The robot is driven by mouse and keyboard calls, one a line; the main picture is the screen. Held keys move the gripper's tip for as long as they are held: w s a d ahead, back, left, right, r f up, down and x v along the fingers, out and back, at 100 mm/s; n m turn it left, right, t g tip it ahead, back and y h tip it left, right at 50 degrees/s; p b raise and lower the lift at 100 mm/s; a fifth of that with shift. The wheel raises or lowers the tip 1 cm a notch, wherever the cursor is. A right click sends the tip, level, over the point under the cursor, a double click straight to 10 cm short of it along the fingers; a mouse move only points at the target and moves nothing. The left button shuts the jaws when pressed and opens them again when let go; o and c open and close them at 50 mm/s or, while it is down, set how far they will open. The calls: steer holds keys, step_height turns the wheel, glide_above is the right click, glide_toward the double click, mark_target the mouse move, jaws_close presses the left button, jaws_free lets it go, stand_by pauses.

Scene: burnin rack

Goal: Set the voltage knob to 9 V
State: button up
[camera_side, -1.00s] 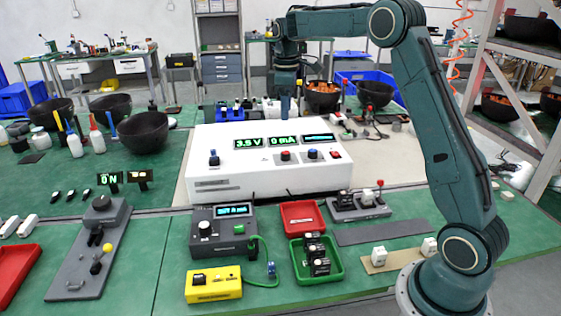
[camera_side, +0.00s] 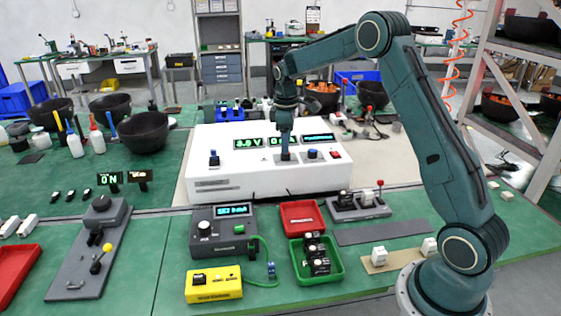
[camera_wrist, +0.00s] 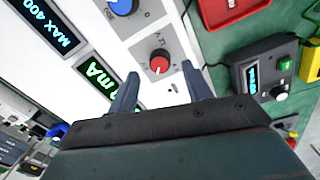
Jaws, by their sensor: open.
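The white power supply (camera_side: 235,182) stands on the bench with green number displays, the left one marked V (camera_side: 249,143); its digits are too blurred to read surely. The knob's pointer setting is unclear.
A blue knob (camera_side: 313,153) is close to the right of my gripper, with a red switch (camera_side: 336,155) beyond it. A separate switch (camera_side: 214,158) stands at the panel's left. A grey meter (camera_side: 222,230) and red tray (camera_side: 302,217) lie in front.

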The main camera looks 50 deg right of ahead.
steer(key=shift+d+f, duration=0.1)
steer(key=shift+f, duration=1.55)
steer(key=c, duration=1)
